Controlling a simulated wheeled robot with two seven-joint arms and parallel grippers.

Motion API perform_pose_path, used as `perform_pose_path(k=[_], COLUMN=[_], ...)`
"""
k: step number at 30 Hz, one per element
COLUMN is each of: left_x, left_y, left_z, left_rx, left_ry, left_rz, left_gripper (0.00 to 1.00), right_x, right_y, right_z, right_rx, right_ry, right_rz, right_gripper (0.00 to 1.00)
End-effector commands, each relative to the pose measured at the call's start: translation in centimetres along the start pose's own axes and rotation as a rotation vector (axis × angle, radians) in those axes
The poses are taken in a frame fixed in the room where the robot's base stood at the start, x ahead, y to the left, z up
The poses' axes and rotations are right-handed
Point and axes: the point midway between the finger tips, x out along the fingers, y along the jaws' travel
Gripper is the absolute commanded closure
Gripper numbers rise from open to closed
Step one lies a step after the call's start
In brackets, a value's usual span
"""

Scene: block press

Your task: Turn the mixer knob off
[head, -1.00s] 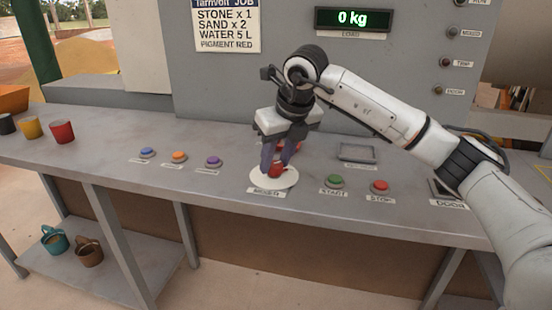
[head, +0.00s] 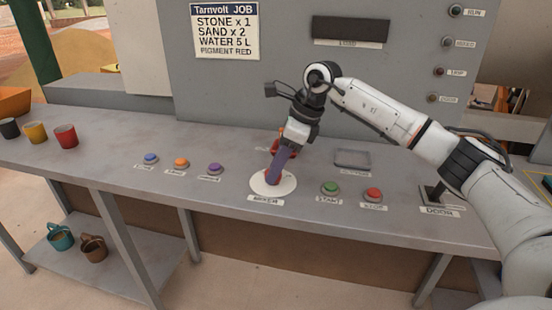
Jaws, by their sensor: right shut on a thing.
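My left gripper is not in view.
A green START button (head: 330,188) and a red STOP button (head: 373,195) sit right of the dial. Blue (head: 150,158), orange (head: 181,162) and purple (head: 215,168) buttons sit left. A dark display (head: 350,31) is behind. Cups (head: 66,136) stand far left.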

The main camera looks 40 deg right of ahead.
Motion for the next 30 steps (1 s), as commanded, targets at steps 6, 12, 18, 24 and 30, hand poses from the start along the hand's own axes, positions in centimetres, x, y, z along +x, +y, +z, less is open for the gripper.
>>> perform_pose_path(k=[6, 12, 18, 24, 30], left_x=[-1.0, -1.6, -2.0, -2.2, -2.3], left_y=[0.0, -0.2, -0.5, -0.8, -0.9], left_z=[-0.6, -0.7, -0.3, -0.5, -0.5], left_rx=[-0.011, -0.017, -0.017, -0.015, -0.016], left_ry=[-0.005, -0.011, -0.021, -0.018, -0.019], left_rz=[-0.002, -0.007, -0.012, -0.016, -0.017], left_gripper=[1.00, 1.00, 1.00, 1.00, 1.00], right_x=[-0.3, -0.2, -0.1, 0.0, 0.1], right_y=[-0.2, -0.3, -0.4, -0.5, -0.5], right_z=[0.3, 0.4, 0.3, 0.3, 0.3], right_rx=[-0.186, -0.358, -0.504, -0.612, -0.673], right_ry=[-0.001, -0.003, -0.001, -0.001, 0.000], right_rz=[0.080, 0.149, 0.208, 0.252, 0.277], right_gripper=[0.90, 0.90, 0.90, 0.90, 0.90])
